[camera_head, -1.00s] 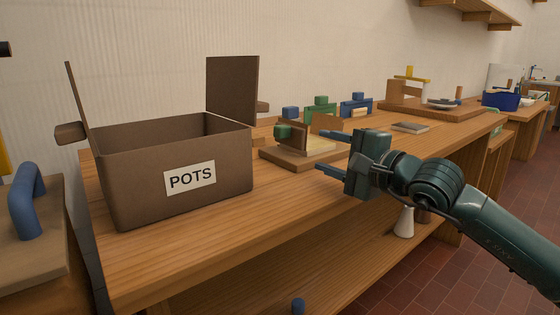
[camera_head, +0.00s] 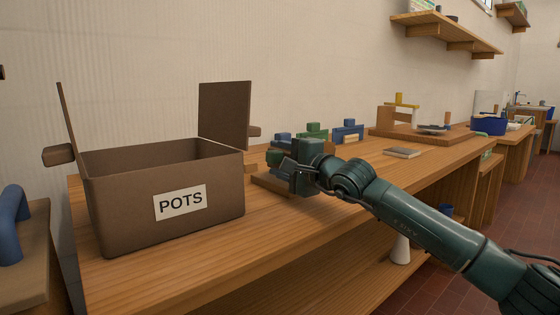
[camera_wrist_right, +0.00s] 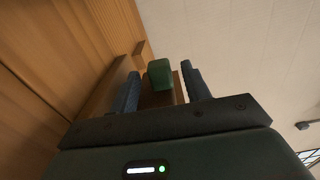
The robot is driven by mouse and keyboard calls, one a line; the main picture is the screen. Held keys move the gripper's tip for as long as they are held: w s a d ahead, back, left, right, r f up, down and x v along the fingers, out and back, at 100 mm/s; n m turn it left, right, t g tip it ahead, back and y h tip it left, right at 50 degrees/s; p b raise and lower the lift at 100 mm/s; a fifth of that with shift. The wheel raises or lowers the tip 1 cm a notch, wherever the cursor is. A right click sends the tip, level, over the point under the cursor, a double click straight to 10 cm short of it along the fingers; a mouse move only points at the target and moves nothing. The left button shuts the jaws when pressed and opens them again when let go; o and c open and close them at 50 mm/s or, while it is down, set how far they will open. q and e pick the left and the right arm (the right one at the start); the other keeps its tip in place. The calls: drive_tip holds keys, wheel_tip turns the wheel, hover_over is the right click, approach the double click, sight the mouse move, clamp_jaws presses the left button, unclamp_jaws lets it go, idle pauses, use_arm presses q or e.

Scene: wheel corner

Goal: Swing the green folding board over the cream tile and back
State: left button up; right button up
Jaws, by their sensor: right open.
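The folding board's green knob (camera_head: 274,158) shows at the left edge of my right gripper (camera_head: 287,164) in the head view. The gripper hides most of the board and the cream tile. In the right wrist view, the green knob (camera_wrist_right: 159,73) sits between the two spread dark fingers of the right gripper (camera_wrist_right: 163,84), with gaps on both sides. A brown board face (camera_wrist_right: 158,99) shows just below the knob. The wooden base (camera_head: 270,184) shows under the gripper. My left gripper is not in view.
A brown box marked POTS (camera_head: 130,200), its flaps raised, stands left of the gripper. Green (camera_head: 312,131) and blue (camera_head: 347,131) pieces stand behind. A flat grey-brown slab (camera_head: 403,152) lies to the right. The bench front (camera_head: 260,225) is clear.

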drive_tip(key=shift+c, duration=0.4)
drive_tip(key=shift+c, duration=0.7)
drive_tip(key=c, duration=0.8)
drive_tip(key=shift+o, duration=0.2)
